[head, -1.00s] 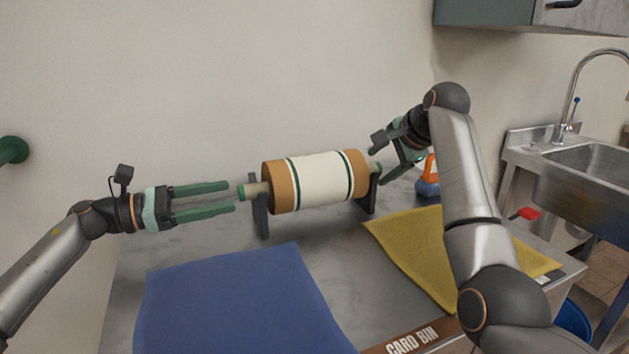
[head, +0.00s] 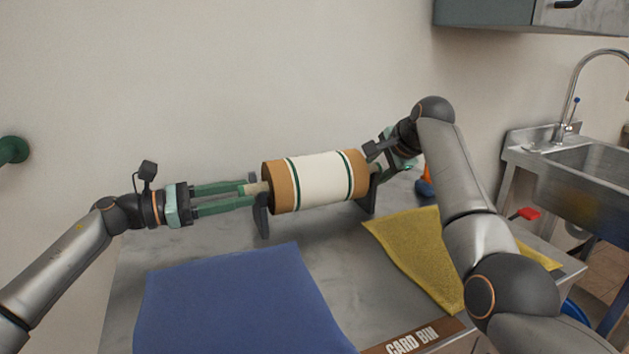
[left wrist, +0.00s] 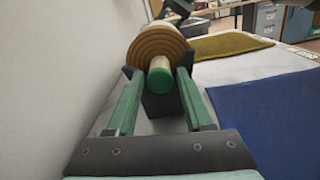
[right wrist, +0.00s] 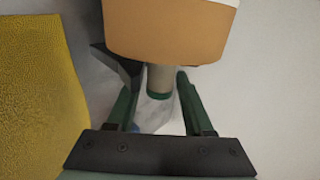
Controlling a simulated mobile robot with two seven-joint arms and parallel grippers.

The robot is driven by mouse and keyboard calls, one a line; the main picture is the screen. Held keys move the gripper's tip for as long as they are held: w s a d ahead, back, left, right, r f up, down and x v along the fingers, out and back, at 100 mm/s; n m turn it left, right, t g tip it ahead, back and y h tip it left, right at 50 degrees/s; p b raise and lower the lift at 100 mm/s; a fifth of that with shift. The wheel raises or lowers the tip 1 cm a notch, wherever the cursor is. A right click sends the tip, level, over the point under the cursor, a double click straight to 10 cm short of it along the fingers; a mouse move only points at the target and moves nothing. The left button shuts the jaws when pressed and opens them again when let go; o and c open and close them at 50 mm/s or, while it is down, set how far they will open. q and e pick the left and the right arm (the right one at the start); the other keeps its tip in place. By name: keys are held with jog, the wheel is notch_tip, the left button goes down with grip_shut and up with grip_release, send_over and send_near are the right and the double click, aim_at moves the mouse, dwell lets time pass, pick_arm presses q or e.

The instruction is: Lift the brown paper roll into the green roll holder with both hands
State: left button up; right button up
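The brown paper roll (head: 318,181) has a white band with green stripes. It rests level across two dark upright supports (head: 261,216) on the metal table. A thin pale core with green ends sticks out of both sides. My left gripper (head: 252,193) is open, its green fingers on either side of the left core end (left wrist: 160,76), with gaps visible. My right gripper (head: 384,172) is open around the right core end (right wrist: 159,82), with gaps beside it; the arm partly hides it in the head view. A green round fitting (head: 14,150) is on the left wall; I cannot tell whether it is the holder.
A blue mat (head: 235,300) and a yellow mat (head: 415,245) lie on the table in front. A brown strip labelled CARD BIN (head: 412,342) is at the front edge. An orange and blue object (head: 425,185) stands behind my right arm. A sink (head: 590,165) is at the right.

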pick_arm(q)
grip_shut()
pick_arm(e)
grip_shut()
pick_arm(q)
jog(key=shift+f, duration=0.1)
dwell(0.6)
jog(key=shift+r, duration=0.3)
pick_arm(e)
jog(key=shift+r, duration=0.2)
